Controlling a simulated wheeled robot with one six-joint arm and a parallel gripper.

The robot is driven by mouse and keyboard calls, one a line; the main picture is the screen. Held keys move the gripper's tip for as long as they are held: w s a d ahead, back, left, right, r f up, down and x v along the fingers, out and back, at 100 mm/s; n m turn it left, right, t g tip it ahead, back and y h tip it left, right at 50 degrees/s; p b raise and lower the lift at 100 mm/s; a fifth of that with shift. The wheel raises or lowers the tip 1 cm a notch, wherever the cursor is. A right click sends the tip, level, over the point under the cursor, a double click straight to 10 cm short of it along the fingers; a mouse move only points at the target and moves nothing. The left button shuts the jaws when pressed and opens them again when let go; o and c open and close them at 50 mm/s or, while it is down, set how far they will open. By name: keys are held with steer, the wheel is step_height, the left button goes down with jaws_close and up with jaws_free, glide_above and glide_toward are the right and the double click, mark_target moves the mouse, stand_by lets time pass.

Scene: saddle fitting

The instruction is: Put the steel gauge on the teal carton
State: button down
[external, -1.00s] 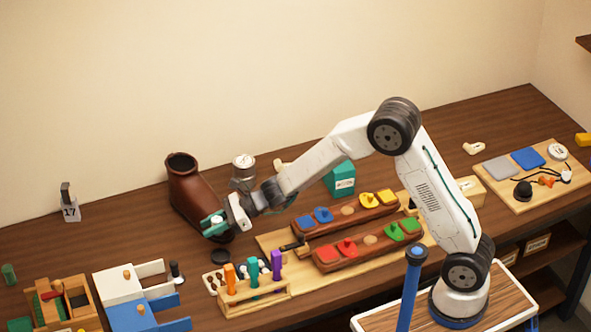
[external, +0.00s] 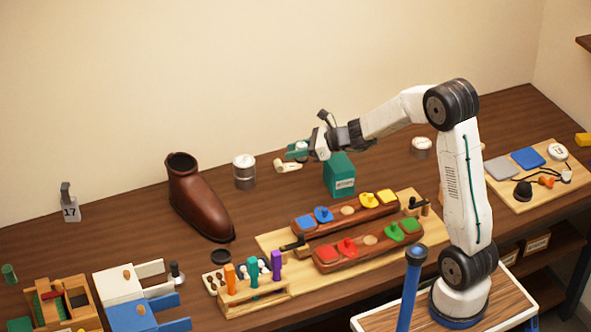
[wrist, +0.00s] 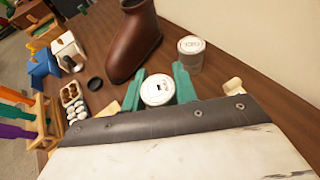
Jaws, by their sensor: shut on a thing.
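The steel gauge, a small round thing with a pale dial-like top (wrist: 157,90), sits between the two teal fingers of my gripper (wrist: 158,92) in the wrist view. My gripper (external: 298,149) is shut on it and holds it in the air, dial face up; in the external view the gauge (external: 301,146) is mostly hidden by the fingers. The teal carton (external: 340,179), with a white label on its front, stands on the bench behind the shoe moulds. My gripper is above and to the left of the carton, apart from it. The carton is not seen in the wrist view.
A steel can (external: 245,175) and a brown boot form (external: 201,200) stand to the left. A pale wooden piece (external: 287,166) lies below my gripper. Another steel can (external: 421,148) stands right of the carton. Moulds with coloured pieces (external: 345,222) lie in front.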

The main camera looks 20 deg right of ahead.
steer(key=s+d+m+t, duration=0.1)
steer(key=s+d, duration=0.1)
steer(key=d, duration=0.5)
steer(key=s+d, duration=0.3)
steer(key=d, duration=0.3)
steer(key=s+d, duration=0.4)
steer(key=n+g, duration=0.1)
glide_above(334, 162)
step_height(334, 162, down, 3)
steer(key=shift+f, duration=1.8)
steer(key=shift+f, duration=0.15)
steer(key=c, duration=1.1)
jaws_free()
